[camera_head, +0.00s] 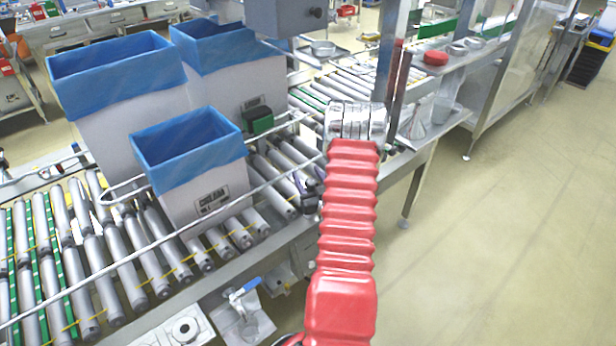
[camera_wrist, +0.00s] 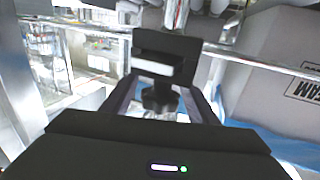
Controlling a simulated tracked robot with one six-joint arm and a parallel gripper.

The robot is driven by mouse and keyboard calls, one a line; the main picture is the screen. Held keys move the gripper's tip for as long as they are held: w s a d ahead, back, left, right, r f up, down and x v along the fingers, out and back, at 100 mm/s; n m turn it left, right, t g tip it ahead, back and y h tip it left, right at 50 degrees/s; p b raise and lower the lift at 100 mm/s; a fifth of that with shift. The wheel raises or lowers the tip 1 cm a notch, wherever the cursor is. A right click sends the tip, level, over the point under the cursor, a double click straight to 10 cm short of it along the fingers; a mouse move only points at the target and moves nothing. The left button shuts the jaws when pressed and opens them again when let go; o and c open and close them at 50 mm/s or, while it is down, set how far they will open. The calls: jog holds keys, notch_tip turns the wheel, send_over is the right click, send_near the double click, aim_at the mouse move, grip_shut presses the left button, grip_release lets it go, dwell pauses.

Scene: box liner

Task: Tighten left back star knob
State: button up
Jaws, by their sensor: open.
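A black star knob (camera_wrist: 159,98) shows in the wrist view, under a black clamp block (camera_wrist: 170,45) with a pale strip across it. My gripper (camera_wrist: 162,90) is open, with one dark finger on each side of the knob. I cannot tell whether either finger touches the knob. In the head view my gripper (camera_head: 308,190) is a small dark shape beside the conveyor's near edge, at the end of my red-sleeved arm. The knob cannot be made out there.
A small white box with a blue liner (camera_head: 190,140) stands on the roller conveyor (camera_head: 130,265), left of my gripper. Two larger lined boxes (camera_head: 115,65) (camera_head: 225,45) stand behind it. A thin metal guide rail (camera_head: 165,228) runs along the near side. A metal post (camera_head: 393,55) rises behind my arm. Floor at right is clear.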

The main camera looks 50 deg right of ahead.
aim_at(317, 180)
jog(key=shift+c, duration=0.3)
jog(key=c, duration=1)
jog(key=shift+d+m+g+h, duration=0.1)
jog(key=shift+m+g+h, duration=0.45)
jog(key=shift+h, duration=0.25)
jog(key=shift+s+d+m+g+h, duration=0.1)
jog(key=shift+s+m+g+h, duration=0.05)
jog(key=shift+m+g+h, duration=0.5)
jog(key=shift+s+d+m+g+h, duration=0.1)
jog(key=shift+m+g+h, duration=0.4)
jog(key=shift+h, duration=0.15)
jog(key=m+g+h, duration=0.2)
jog(key=g, duration=0.1)
jog(key=s+m+g+h, duration=0.1)
jog(key=m+g, duration=0.1)
jog(key=shift+d, duration=0.35)
jog(key=m+g, duration=0.2)
jog(key=g, duration=0.1)
jog(key=s+m+g+h, duration=0.1)
jog(key=g, duration=0.2)
jog(key=shift+d+m+h, duration=0.15)
jog(key=shift+m+h, duration=0.15)
jog(key=shift+m, duration=0.1)
jog(key=shift+s+f+m+g, duration=0.1)
jog(key=shift+s+m+g, duration=0.2)
jog(key=shift+m+g, duration=0.7)
jog(key=shift+s+m+g, duration=0.3)
jog(key=shift+m+g, duration=0.2)
jog(key=shift+g, duration=0.9)
